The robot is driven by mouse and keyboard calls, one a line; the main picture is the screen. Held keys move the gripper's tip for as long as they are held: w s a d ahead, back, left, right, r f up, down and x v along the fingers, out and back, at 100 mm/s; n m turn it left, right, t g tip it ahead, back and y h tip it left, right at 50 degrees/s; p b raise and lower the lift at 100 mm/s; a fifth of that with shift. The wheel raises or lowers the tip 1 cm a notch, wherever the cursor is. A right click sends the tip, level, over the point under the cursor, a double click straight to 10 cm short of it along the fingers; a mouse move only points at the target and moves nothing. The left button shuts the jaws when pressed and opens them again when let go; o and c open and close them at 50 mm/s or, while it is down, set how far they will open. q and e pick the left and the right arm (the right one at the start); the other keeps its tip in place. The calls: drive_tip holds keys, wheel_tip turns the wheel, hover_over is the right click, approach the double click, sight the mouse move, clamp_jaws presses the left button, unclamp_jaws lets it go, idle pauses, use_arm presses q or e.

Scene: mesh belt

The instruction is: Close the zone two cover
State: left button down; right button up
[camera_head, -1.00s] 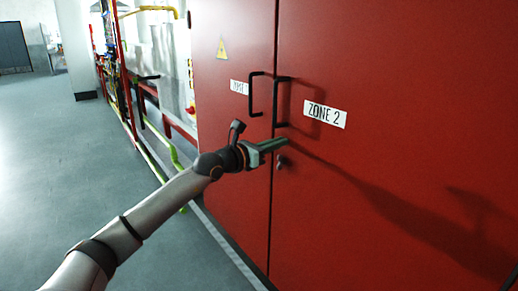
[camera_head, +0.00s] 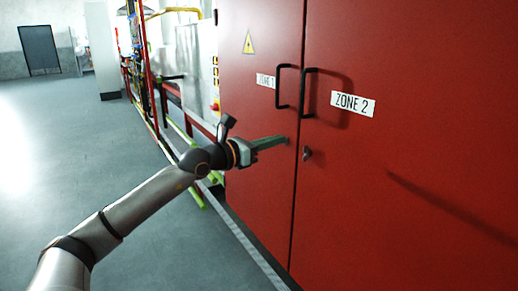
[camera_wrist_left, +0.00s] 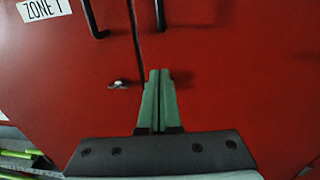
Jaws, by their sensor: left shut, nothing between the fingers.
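The zone two cover (camera_head: 420,120) is the right-hand red door, with a white "ZONE 2" label (camera_head: 352,104) and a black bar handle (camera_head: 308,92). It stands nearly flush with the zone one door (camera_head: 250,160), with a thin dark seam between them. In the left wrist view the zone two cover (camera_wrist_left: 230,80) fills the right side. My left gripper (camera_head: 284,140) is shut and empty, its green fingers in front of the doors near the seam, below the handles. The fingers (camera_wrist_left: 158,75) also show in the left wrist view. My right gripper is out of view.
The zone one door has a handle (camera_head: 279,88) beside the seam. A small lock (camera_head: 307,154) sits on the zone two cover. Pipes and a railing (camera_head: 165,110) stand beyond the cabinet on the left. The grey floor (camera_head: 70,140) at left is open.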

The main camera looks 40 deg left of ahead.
use_arm(q)
drive_tip(key=shift+s+a+b, duration=0.25)
drive_tip(key=shift+s+b, duration=0.05)
drive_tip(key=shift+s, duration=0.75)
drive_tip(key=shift+s+a+b, duration=0.25)
drive_tip(key=shift+s+b, duration=0.05)
drive_tip(key=shift+s, duration=0.75)
